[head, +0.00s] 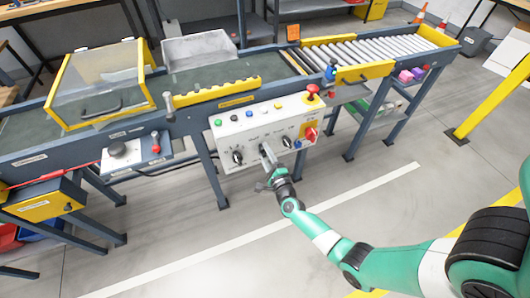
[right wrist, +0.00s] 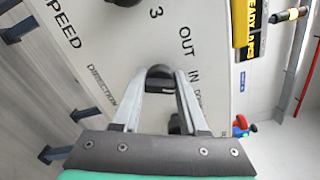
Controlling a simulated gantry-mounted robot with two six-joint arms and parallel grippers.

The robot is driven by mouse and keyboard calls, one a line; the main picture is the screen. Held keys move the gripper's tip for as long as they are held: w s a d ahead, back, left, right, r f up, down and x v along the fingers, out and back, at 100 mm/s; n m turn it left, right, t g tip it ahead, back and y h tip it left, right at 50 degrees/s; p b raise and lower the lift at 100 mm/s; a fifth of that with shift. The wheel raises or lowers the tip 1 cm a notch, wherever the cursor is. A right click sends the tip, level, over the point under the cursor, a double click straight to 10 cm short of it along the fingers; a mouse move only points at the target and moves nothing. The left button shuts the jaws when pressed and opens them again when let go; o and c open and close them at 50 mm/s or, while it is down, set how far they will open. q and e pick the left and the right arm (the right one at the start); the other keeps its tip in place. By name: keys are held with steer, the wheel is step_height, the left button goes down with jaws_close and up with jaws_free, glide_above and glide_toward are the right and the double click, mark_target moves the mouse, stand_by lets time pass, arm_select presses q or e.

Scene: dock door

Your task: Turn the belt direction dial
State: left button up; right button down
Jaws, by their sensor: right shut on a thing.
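The white control panel (head: 228,137) hangs on the front of the conveyor and carries a row of black dials. My right gripper (head: 266,152) is at the middle dial of the lower row. In the right wrist view, the fingertips of my right gripper (right wrist: 160,76) are shut on the dark belt direction dial (right wrist: 160,71), with printed words DIRECTION, OUT and IN around it. The fingers hide most of the dial, so I cannot tell where it points. My left gripper is not in view.
A black dial (head: 237,157) is to the left and another black dial (head: 287,142) to the right. A red mushroom button (head: 312,91) and a red switch (head: 310,134) are at the panel's right end. The floor in front is clear.

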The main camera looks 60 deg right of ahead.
steer(key=n+p, duration=0.1)
steer(key=n, duration=0.4)
steer(key=shift+r+p, duration=0.1)
steer(key=shift+p, duration=0.25)
steer(key=n+p, duration=0.1)
steer(key=n, duration=0.4)
steer(key=shift+n, duration=0.4)
steer(key=shift+c, duration=2.2)
jaws_free()
steer(key=shift+s+p, duration=0.1)
steer(key=shift+p, duration=0.2)
